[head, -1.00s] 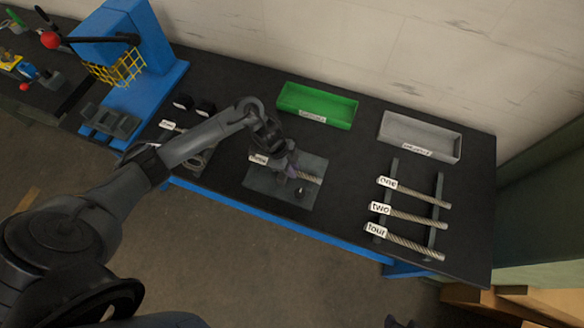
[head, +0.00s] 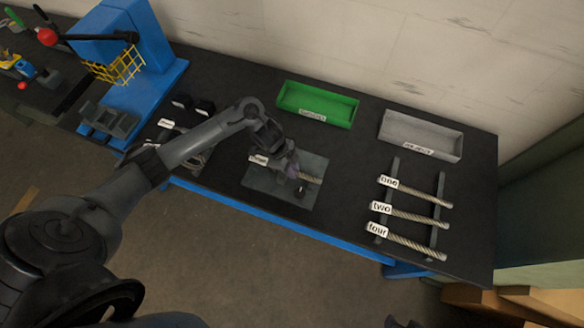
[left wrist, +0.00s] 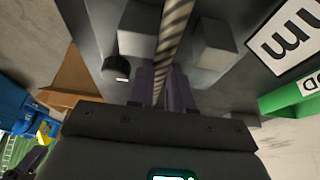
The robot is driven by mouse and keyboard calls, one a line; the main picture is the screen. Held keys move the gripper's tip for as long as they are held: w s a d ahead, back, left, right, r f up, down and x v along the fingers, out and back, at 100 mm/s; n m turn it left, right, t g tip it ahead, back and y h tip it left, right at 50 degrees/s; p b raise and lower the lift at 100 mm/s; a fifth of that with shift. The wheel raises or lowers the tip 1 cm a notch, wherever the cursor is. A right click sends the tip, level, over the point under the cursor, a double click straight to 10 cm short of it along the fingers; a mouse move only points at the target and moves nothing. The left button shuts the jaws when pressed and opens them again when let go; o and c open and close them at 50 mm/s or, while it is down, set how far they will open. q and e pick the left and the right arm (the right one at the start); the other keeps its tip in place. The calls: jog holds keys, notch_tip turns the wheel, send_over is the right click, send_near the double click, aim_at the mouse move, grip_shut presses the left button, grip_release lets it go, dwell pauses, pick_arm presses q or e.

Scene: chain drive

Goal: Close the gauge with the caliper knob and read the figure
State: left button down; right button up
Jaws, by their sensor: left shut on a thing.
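The gauge plate (head: 260,188) lies flat on the dark bench. A twisted rope piece (head: 309,178) with a white tag (head: 258,160) lies across it. The dark knob (head: 300,191) stands near the plate's front; a round dark knob also shows in the left wrist view (left wrist: 117,68). My left gripper (head: 291,170) is over the plate. In the left wrist view its purple fingers (left wrist: 161,88) are shut on the rope (left wrist: 174,35), between pale grey blocks (left wrist: 208,45), apart from the knob. No gauge figure is readable. My right gripper is not clearly visible.
A rack (head: 438,190) at right holds rope pieces tagged one, two and four. A green tray (head: 318,89) and a grey tray (head: 420,123) stand at the back. A blue press (head: 150,50) with a yellow guard stands at left. Bench between plate and rack is clear.

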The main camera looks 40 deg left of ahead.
pick_arm(q)
jog(key=shift+a+f, duration=0.15)
jog(key=shift+f, duration=0.35)
jog(key=c, duration=0.9)
grip_release()
jog(key=shift+c, duration=0.2)
jog(key=shift+r, duration=0.15)
